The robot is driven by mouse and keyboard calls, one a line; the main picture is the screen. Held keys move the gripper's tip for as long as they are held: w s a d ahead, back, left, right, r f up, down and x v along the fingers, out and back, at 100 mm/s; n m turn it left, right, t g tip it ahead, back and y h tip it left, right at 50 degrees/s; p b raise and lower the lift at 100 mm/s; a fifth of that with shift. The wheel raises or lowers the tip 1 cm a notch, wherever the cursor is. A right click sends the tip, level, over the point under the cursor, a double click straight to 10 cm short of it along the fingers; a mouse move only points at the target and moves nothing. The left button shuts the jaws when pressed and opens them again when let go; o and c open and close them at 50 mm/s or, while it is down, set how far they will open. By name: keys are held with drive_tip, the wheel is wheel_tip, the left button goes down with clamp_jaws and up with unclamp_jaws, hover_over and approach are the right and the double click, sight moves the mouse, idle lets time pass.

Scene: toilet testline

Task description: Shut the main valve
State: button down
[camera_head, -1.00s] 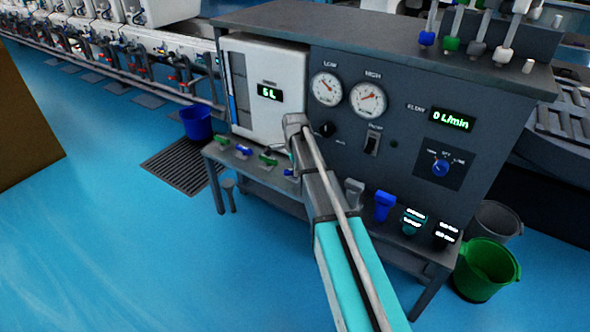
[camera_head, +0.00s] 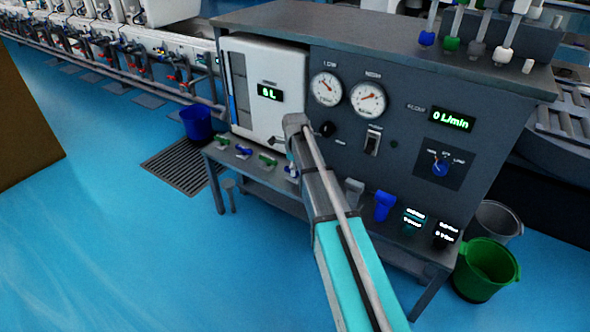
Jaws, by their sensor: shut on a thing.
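A row of small valves stands on the front ledge of the test bench. I cannot tell by label which is the main valve. My gripper (camera_head: 291,158) is at the rightmost valve, below the end of my arm, and is shut on its handle. My arm hides most of the fingers and handle, so the handle's angle is unclear.
The dark panel (camera_head: 400,90) holds two gauges, a switch, a knob and a flow display (camera_head: 451,119) reading 0 L/min. The white tank unit's display (camera_head: 270,93) reads 6 L. A blue bucket (camera_head: 196,122) and floor grate (camera_head: 185,165) are left; a green bucket (camera_head: 486,270) is right.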

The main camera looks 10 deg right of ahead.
drive_tip(key=shift+m, duration=0.8)
drive_tip(key=c, duration=0.5)
unclamp_jaws()
drive_tip(key=shift+n, duration=0.3)
